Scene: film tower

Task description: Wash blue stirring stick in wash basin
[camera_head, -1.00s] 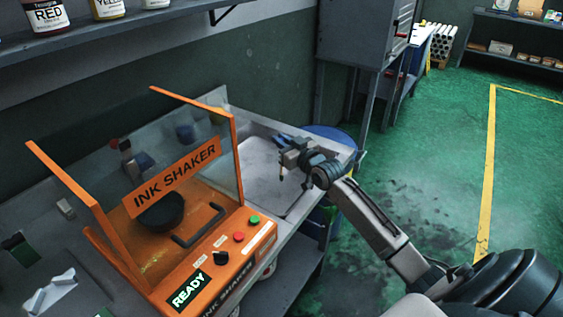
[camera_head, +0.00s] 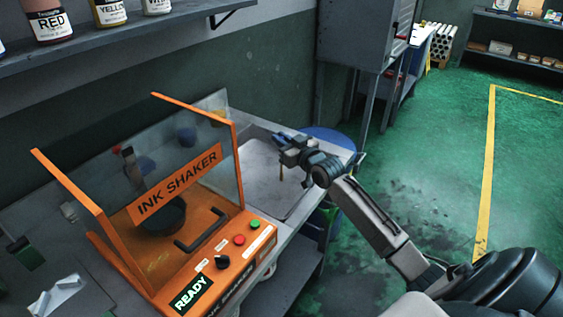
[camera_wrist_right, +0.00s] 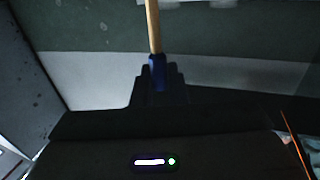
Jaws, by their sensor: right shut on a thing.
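My right gripper (camera_head: 285,150) is shut on the blue stirring stick and holds it over the wash basin (camera_head: 250,191), a grey sink sunk in the bench behind the ink shaker. In the head view the stick's wooden shaft (camera_head: 281,173) hangs down from the jaws. In the right wrist view the blue part of the stick (camera_wrist_right: 157,68) sits between the jaws of the right gripper (camera_wrist_right: 158,88), with the wooden shaft running on beyond them. I cannot tell whether its tip touches the basin. My left gripper is out of view.
The orange ink shaker (camera_head: 215,265), with its clear shield, stands on the bench left of the basin. A blue drum (camera_head: 330,137) stands beyond the bench's right end. A shelf with ink bottles (camera_head: 50,22) hangs at upper left. The green floor at right is open.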

